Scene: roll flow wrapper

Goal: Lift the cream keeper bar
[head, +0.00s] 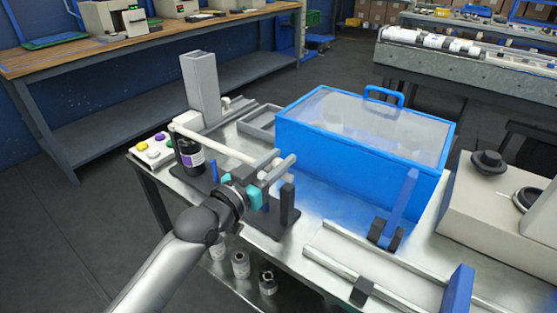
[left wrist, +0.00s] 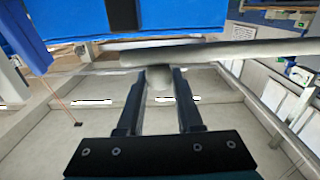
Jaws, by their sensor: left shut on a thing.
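The cream keeper bar (head: 215,143) is a long pale rod that runs from the black labelled roll at the left toward my left gripper (head: 272,166). In the left wrist view the bar (left wrist: 225,52) crosses just beyond the fingers. A rounded pale stub (left wrist: 158,82) below it sits between the fingertips of my left gripper (left wrist: 160,88). The gripper is shut on this part of the bar. The bar's far end lies above the roll (head: 190,158); whether it touches a support there is hard to tell. My right gripper is not in view.
A blue box with a clear lid (head: 360,125) stands behind and right of the gripper. A grey column (head: 200,88) rises at the left, near a button panel (head: 154,150). A dark post (head: 288,205) stands close to the gripper. Rails (head: 375,275) lie front right.

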